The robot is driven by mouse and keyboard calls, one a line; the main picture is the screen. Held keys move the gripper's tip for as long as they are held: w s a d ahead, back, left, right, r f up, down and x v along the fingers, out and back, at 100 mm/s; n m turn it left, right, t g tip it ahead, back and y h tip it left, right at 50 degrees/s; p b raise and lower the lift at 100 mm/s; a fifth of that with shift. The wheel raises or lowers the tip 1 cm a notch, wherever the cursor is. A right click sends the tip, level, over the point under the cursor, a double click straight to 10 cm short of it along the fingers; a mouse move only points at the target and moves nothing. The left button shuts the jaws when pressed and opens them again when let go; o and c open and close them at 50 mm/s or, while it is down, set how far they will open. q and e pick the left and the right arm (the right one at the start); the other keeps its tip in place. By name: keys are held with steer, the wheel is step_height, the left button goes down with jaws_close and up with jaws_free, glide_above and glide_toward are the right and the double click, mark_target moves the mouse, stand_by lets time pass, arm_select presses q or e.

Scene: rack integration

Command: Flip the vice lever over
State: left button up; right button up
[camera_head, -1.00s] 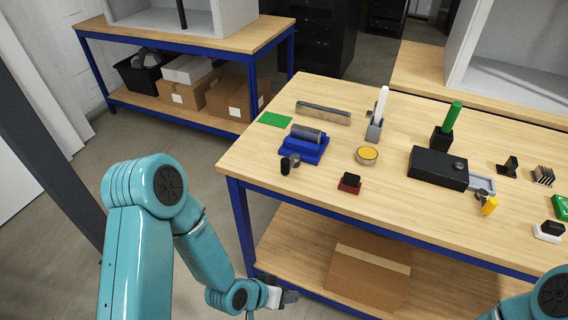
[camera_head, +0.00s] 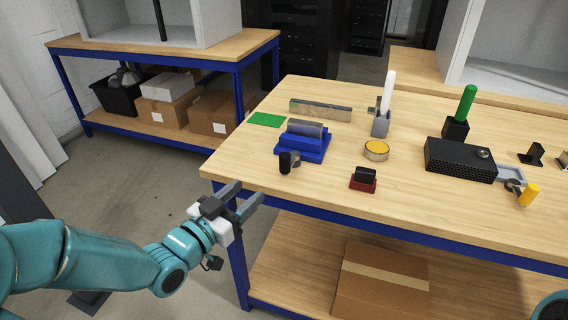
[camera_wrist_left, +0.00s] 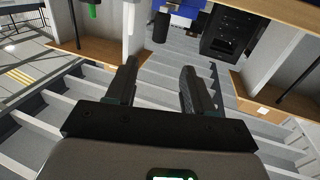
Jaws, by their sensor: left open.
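The blue vice (camera_head: 303,145) sits on the wooden workbench near its left end, with a grey cylinder lying across its top. Its lever with a black handle (camera_head: 285,161) is at the vice's front left side. My left gripper (camera_head: 248,196) is open and empty, just off the bench's front left edge, below and to the left of the lever. In the left wrist view its two fingers (camera_wrist_left: 156,88) are apart, with the black lever handle (camera_wrist_left: 161,27) and part of the blue vice (camera_wrist_left: 182,5) beyond them at the top. My right gripper is out of view.
The workbench edge (camera_head: 330,208) lies close to my left gripper. A black box (camera_head: 460,160) stands further right.

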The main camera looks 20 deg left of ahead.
mark_target(282, 161)
arm_select(q)
steer(key=p+x, duration=0.2)
steer(key=x, duration=1.3)
steer(key=shift+w+d, duration=0.1)
jaws_close()
